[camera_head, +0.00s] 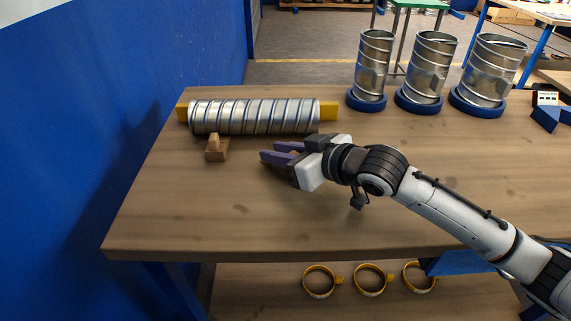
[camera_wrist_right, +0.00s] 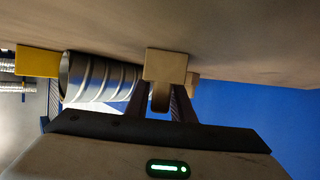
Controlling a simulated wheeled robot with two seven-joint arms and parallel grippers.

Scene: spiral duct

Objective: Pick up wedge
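A small brown wooden wedge (camera_head: 214,151) with an upright part lies on the table in front of the left part of a horizontal spiral duct (camera_head: 255,117). It also shows ahead of the fingers in the right wrist view (camera_wrist_right: 165,65). My right gripper (camera_head: 267,152) is open and empty, low over the table to the right of the wedge, with its purple fingers pointing left toward it. A gap separates the fingertips from the wedge in the head view. In the wrist view the wedge lines up between the two fingers. My left gripper is not in view.
Yellow blocks (camera_head: 328,111) show at the duct's ends. Several upright metal ducts in blue rings (camera_head: 367,101) stand at the back right. A blue wall (camera_head: 110,120) rises at the left. The wooden table's (camera_head: 200,215) front left is clear. Yellow rings (camera_head: 320,281) lie on a lower shelf.

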